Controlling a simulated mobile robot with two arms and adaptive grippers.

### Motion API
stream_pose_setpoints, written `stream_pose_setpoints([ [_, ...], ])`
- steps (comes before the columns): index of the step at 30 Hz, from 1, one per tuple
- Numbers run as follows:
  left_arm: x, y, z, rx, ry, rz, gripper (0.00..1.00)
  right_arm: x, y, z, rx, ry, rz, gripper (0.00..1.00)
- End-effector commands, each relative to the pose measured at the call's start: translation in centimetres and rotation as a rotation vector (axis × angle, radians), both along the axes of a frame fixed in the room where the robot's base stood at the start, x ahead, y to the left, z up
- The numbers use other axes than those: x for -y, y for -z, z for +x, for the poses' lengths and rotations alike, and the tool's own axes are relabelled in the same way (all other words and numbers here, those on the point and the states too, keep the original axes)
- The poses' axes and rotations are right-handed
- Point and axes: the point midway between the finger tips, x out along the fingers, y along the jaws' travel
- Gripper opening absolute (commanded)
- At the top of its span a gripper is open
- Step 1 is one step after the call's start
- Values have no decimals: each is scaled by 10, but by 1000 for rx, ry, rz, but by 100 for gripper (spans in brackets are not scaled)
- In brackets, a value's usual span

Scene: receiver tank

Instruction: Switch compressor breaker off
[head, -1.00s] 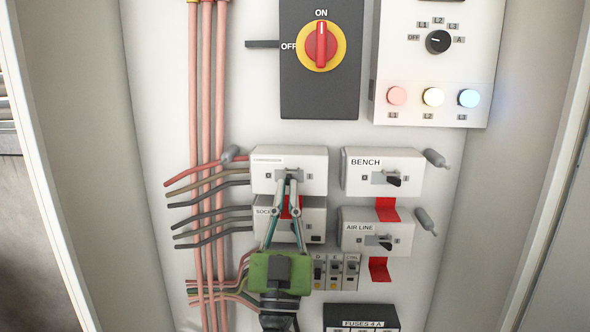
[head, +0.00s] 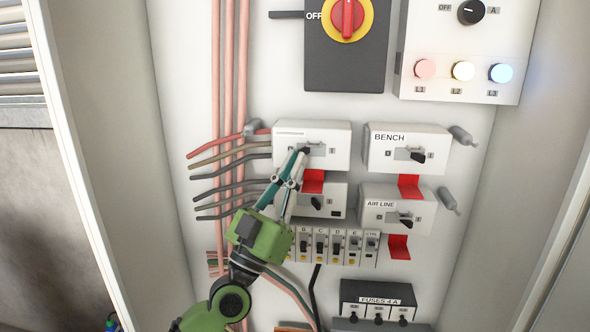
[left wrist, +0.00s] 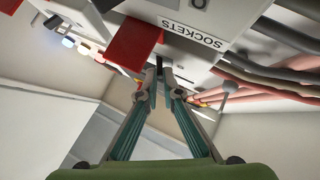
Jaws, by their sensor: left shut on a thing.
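The compressor breaker (head: 335,135) is a white box at the upper left of a group of similar boxes in the head view. Its small print is too blurred to read now. My left gripper (head: 303,152) has its fingertips together at the switch slot of this box and is shut on the dark switch handle, which the fingertips mostly hide. The arm comes up from below left, with the fingers tilted. In the left wrist view, the fingers (left wrist: 160,68) converge beside a red tag. My right gripper is not in view.
The sockets breaker (head: 336,197) sits just below, partly behind my fingers; its label (left wrist: 192,35) shows upside down in the left wrist view. The bench breaker (head: 430,140) and air line breaker (head: 376,218) are to the right. Cables (head: 225,165) run along the left.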

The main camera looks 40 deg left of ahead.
Motion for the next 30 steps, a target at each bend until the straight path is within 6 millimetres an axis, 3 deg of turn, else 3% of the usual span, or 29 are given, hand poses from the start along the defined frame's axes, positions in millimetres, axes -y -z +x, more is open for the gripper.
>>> stream_pose_setpoints([
  [9,0,1,1,-3,2,-2,0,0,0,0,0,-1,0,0],
  [11,0,1,1,-3,2,-2,22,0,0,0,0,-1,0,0],
  [12,0,1,1,-3,1,-2,23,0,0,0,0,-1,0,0],
  [23,0,2,-1,-2,0,-2,23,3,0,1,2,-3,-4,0],
  [30,1,22,-20,-7,0,1,23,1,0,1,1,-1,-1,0],
])
